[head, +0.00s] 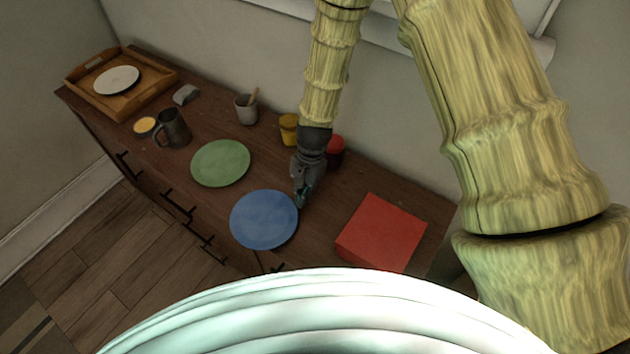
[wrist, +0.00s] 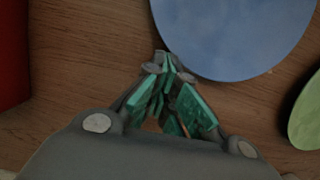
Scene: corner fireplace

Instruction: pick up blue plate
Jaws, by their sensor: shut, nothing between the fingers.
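The blue plate (head: 264,219) lies flat on the wooden dresser top, near its front edge, between a green plate and a red box. In the wrist view the blue plate (wrist: 232,38) fills the top right. My gripper (head: 301,199) is above the dresser at the plate's right rim. In the wrist view my gripper's fingertips (wrist: 168,62) are together with nothing between them, close beside the plate's edge. I cannot tell whether they touch the rim.
A green plate (head: 220,163) lies left of the blue plate, and a red box (head: 381,233) stands to the right. Behind are a yellow container (head: 289,129), a red container (head: 335,151) and a grey cup (head: 246,109). A dark mug (head: 174,128) and wooden tray (head: 156,86) stand further left.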

